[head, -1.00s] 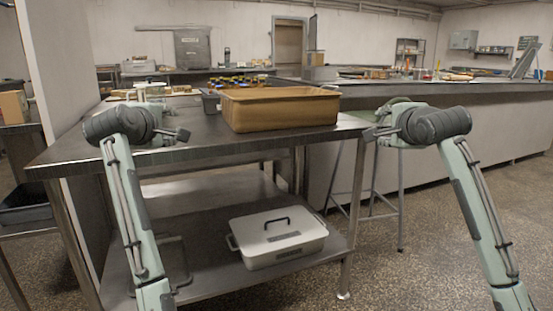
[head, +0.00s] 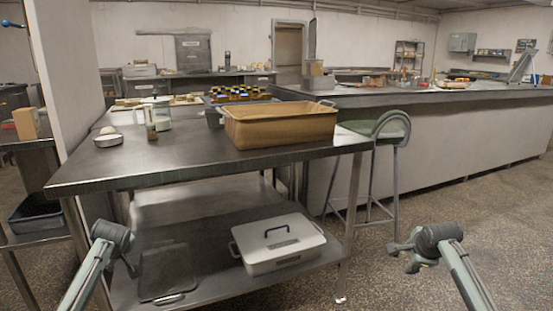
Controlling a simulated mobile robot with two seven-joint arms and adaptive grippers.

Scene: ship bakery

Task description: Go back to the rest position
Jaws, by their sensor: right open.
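My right gripper (head: 400,255) is low at the right, in front of the stool and above the speckled floor. It is open and nothing shows in it. My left gripper (head: 134,269) is low at the left, in front of the steel table's lower shelf. Only a small part of it shows past the wrist, so its jaws cannot be made out. Both forearms come up from the bottom edge. Both grippers are below the level of the tabletop (head: 190,160) and apart from it.
A brown bin (head: 280,128) stands on the steel table with jars and a scale behind or beside it. A lidded white container (head: 277,246) sits on the lower shelf. A green-seated stool (head: 384,133) stands right of the table. Floor (head: 480,215) at the right is open.

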